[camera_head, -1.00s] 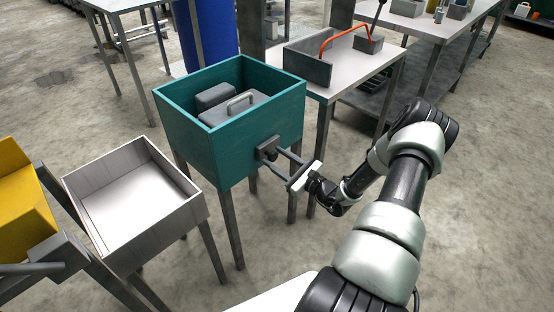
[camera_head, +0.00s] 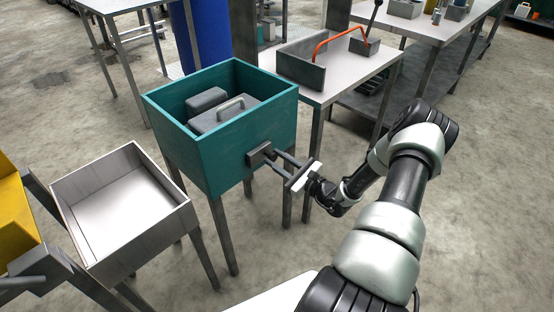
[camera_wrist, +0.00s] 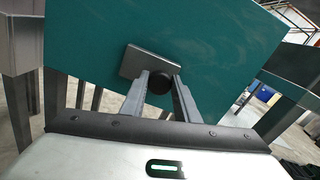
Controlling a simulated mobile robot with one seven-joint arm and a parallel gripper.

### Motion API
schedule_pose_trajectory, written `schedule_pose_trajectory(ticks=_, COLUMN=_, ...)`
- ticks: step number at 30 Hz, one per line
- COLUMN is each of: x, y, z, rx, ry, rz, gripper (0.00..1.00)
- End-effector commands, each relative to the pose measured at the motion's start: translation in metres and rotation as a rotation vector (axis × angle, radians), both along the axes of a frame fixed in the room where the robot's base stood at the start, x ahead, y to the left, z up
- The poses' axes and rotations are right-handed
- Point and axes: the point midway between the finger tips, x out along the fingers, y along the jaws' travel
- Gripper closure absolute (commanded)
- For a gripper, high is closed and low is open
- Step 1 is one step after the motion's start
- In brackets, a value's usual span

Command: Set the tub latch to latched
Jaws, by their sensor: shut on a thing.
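The teal tub (camera_head: 232,140) stands on dark legs left of my arm, with grey blocks inside, one with a handle. The tub latch, a grey plate with a dark round knob, is on its front side; the plate (camera_head: 257,155) shows in the head view. In the wrist view, the latch plate (camera_wrist: 140,62) and dark knob (camera_wrist: 159,83) are near the middle. My gripper (camera_head: 272,157) reaches the latch, and its fingers (camera_wrist: 160,90) are shut on the knob from both sides. The fingertips partly hide the knob and the lower plate.
A white-lined tray stand (camera_head: 120,205) is left of the tub, with a yellow container (camera_head: 12,215) beyond it. A table (camera_head: 345,70) with an orange-handled grey holder stands behind. Bare floor (camera_head: 470,210) lies to the right.

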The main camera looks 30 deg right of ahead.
Motion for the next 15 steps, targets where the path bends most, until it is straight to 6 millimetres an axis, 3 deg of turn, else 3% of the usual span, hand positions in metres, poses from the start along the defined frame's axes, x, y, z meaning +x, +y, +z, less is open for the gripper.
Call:
schedule_pose_trajectory(ticks=9, x=0.0011, y=-0.0059, z=-0.0001, rx=-0.004, ry=0.0, rz=-0.012, gripper=1.0)
schedule_pose_trajectory(ticks=10, x=0.0012, y=-0.0061, z=0.0, rx=-0.004, ry=0.0, rz=-0.012, gripper=0.7)
schedule_pose_trajectory(ticks=13, x=0.0009, y=-0.0057, z=0.0, rx=-0.005, ry=0.001, rz=-0.011, gripper=0.53)
schedule_pose_trajectory(ticks=15, x=0.0008, y=-0.0049, z=-0.0001, rx=-0.004, ry=0.0, rz=-0.01, gripper=0.53)
